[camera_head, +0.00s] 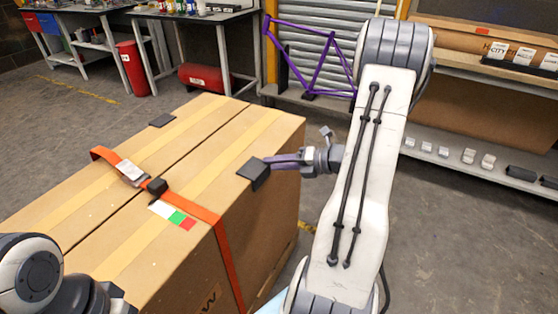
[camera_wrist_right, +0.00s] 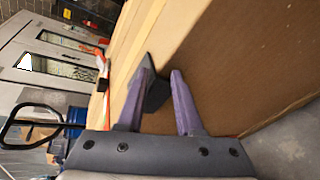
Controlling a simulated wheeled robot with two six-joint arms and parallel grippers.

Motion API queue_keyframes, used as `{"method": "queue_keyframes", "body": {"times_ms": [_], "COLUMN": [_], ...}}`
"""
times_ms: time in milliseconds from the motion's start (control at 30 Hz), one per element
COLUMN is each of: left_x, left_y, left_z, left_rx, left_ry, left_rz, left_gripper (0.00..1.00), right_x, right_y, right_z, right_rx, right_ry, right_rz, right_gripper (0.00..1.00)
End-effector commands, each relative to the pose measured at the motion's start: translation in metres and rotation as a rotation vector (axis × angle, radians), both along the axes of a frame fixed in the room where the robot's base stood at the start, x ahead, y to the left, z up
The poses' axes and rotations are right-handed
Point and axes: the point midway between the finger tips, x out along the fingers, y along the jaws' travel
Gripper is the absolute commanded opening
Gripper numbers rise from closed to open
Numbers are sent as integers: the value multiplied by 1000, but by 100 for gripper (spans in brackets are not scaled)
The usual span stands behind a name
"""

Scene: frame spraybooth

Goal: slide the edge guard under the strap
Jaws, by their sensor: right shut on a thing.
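The edge guard (camera_head: 254,172) is a dark bent piece at the near right top edge of a large cardboard box (camera_head: 275,215). My right gripper (camera_head: 272,162) is shut on it from the right; the guard also shows between the purple fingers in the wrist view (camera_wrist_right: 155,92). I cannot tell whether the guard touches the cardboard. The orange strap (camera_head: 224,245) crosses the box top and runs down its side, left of the guard and apart from it. In the wrist view the strap (camera_wrist_right: 102,66) lies left of the fingers. My left arm enters at lower left; its fingers are not visible.
A metal buckle (camera_head: 131,173) and a small black block (camera_head: 157,186) sit on the strap. Another dark guard (camera_head: 162,120) lies on the box's far edge. A purple bike frame (camera_head: 300,62) stands behind. Shelves (camera_head: 470,150) line the right; the floor between is clear.

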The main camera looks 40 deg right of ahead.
Motion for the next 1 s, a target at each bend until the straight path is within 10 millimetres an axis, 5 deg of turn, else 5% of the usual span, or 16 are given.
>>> {"method": "queue_keyframes", "body": {"times_ms": [1000], "left_x": [0], "left_y": [0], "left_z": [2], "left_rx": [0], "left_ry": [0], "left_rz": [0], "left_gripper": [50], "right_x": [-19], "right_y": [43], "right_z": [-8], "right_rx": [3], "right_ry": [21], "right_rz": [12], "right_gripper": [2]}}
